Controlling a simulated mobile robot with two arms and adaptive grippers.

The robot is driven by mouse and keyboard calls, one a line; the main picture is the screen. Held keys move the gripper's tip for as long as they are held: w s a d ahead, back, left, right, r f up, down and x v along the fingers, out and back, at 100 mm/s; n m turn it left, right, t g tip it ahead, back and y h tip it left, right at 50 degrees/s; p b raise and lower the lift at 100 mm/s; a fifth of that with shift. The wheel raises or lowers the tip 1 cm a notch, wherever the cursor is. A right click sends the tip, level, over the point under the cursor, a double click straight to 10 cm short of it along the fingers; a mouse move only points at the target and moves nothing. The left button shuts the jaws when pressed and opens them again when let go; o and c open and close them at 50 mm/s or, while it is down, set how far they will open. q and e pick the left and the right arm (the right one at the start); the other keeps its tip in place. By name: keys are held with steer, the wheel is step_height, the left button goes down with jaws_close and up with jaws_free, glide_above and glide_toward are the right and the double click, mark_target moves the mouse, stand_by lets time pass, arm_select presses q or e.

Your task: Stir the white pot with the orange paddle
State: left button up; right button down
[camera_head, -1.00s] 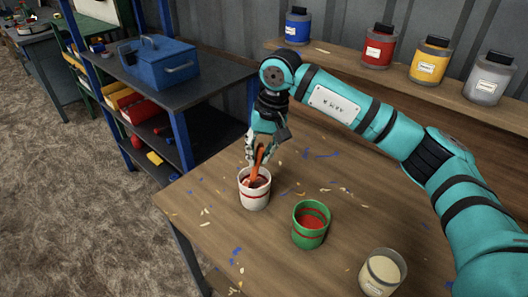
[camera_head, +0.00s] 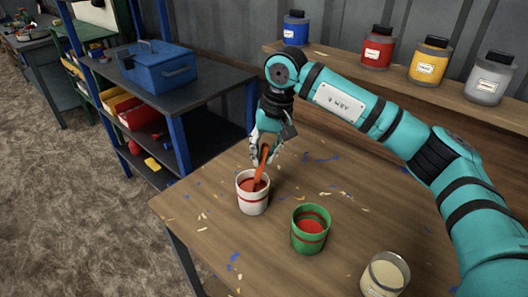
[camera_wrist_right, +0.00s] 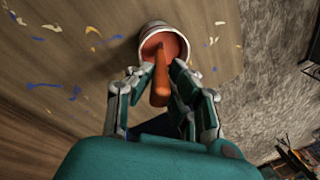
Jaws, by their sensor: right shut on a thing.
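The white pot (camera_head: 253,197) stands upright near the table's left edge, with a red band and red contents. It also shows in the right wrist view (camera_wrist_right: 150,30). My right gripper (camera_head: 265,152) is above the pot and shut on the orange paddle (camera_head: 261,168). The paddle slants down into the pot, and its lower end is hidden in the red contents. In the right wrist view the paddle (camera_wrist_right: 160,80) lies between the fingers, its far end inside the pot. My left gripper is not in view.
A green pot (camera_head: 311,236) with red contents stands right of the white pot, and a cream-filled jar (camera_head: 383,274) is nearer the front. Several capped jars stand on the back ledge (camera_head: 355,75). A dark shelf with a blue toolbox (camera_head: 158,66) is at left.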

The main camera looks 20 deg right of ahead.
steer(key=shift+r, duration=0.1)
step_height(320, 180, up, 10)
steer(key=d+p, duration=0.1)
steer(key=p, duration=0.4)
steer(key=shift+s+d+p, duration=0.3)
steer(key=shift+s+d, duration=0.1)
steer(key=shift+s, duration=0.05)
stand_by(0.6)
steer(key=shift+r+p, duration=1.6)
steer(key=shift+r, duration=0.8)
